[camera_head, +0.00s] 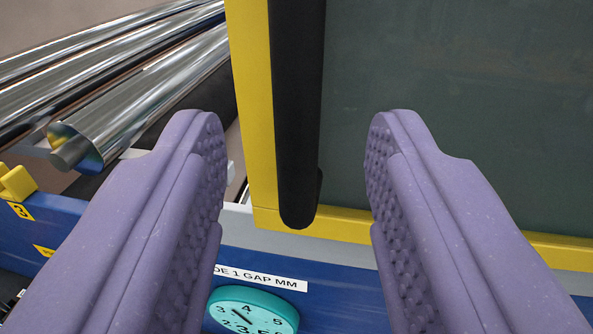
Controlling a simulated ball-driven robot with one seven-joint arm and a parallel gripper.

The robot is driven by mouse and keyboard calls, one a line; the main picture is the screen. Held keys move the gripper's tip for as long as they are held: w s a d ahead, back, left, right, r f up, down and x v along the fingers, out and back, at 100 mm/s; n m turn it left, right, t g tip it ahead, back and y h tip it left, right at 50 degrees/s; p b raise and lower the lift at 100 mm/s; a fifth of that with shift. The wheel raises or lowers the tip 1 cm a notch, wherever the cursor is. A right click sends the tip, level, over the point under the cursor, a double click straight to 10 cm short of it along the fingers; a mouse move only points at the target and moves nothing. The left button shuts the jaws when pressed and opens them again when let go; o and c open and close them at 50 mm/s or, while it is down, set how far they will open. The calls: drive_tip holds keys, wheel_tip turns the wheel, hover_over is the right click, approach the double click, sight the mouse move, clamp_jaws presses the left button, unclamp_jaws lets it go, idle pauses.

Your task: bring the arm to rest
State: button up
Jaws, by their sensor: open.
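My gripper (295,160) shows as two purple fingers with studded inner pads, one on each side of the view. The fingers are apart. A long black bar (298,110) with a rounded lower end shows between them, along a yellow frame. Nothing is seen pressed between the pads, and I cannot tell how far the bar is from the fingertips.
A yellow frame (252,100) borders a dark grey-green panel (450,80). Shiny metal rollers (150,85) lie at the upper left. Below is a blue beam (330,300) with a "GAP MM" label (262,278) and a teal dial (254,312). A yellow block (16,183) is at the left edge.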

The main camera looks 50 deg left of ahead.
drive_tip(key=shift+s+d, duration=0.15)
drive_tip(key=w+d+r+m+t+h+b, duration=0.25)
drive_tip(key=w+d+h, duration=0.2)
drive_tip(key=d, duration=0.85)
drive_tip(key=w+d+r+m+t+h+b, duration=0.1)
drive_tip(key=w+d+r+m+h+b, duration=0.25)
drive_tip(key=d, duration=0.95)
drive_tip(key=s+d+m+h+b, duration=0.1)
drive_tip(key=s+d+h, duration=0.1)
drive_tip(key=d, duration=0.7)
drive_tip(key=s+d+m+h+b, duration=0.2)
drive_tip(key=d+h, duration=0.1)
drive_tip(key=d, duration=0.7)
drive_tip(key=shift+s+d+r+m, duration=0.15)
drive_tip(key=shift+s+m, duration=0.15)
